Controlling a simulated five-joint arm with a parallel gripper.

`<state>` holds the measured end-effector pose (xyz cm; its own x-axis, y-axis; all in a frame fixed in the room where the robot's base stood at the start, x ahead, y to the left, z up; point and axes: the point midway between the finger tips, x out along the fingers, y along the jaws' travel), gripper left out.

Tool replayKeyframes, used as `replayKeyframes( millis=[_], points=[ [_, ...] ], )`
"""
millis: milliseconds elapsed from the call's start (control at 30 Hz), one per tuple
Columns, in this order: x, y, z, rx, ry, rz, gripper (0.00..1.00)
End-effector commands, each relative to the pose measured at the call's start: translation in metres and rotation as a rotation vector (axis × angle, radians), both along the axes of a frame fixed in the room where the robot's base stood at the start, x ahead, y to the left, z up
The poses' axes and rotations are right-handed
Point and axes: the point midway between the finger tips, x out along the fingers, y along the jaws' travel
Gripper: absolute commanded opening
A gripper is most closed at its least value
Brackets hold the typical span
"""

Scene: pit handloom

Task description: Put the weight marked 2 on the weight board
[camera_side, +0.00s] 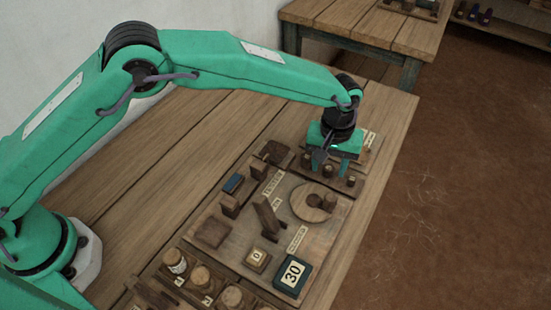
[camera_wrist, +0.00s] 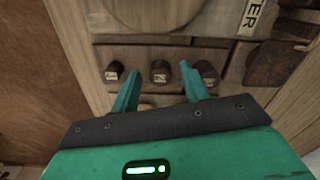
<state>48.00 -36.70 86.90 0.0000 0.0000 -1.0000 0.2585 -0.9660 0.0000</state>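My gripper (camera_wrist: 159,74) is open, pointing down over a row of small dark weights. It also shows in the side view (camera_side: 332,168). In the wrist view, the middle weight (camera_wrist: 159,72) lies between the fingertips, with gaps on both sides. One weight (camera_wrist: 115,71) is left of the fingers, and another (camera_wrist: 207,74) is just right of the right finger. Each has a pale label, too small to read, so I cannot tell which is marked 2. A wooden board (camera_side: 325,238) carries a round wooden disc (camera_side: 301,200); I cannot tell whether this is the weight board.
The board also holds an upright wooden piece (camera_side: 267,217), a block marked 0 (camera_side: 257,257) and a dark block marked 30 (camera_side: 293,275). Several round wooden pieces (camera_side: 200,277) stand at the front. The table (camera_side: 150,175) is clear on the left.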

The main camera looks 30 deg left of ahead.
Motion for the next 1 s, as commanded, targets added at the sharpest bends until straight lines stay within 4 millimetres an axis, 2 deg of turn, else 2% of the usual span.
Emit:
replayKeyframes(
  millis=[267, 467, 667, 1000],
  points=[
    [0.0, 0.0, 0.001, 0.0, 0.0, 0.0, 0.45],
    [0.0, 0.0, 0.009, -0.001, -0.001, 0.0, 0.45],
    [0.0, 0.0, 0.03, -0.002, -0.001, 0.0, 0.45],
    [0.001, -0.001, 0.086, -0.002, -0.003, 0.0, 0.45]
  ],
)
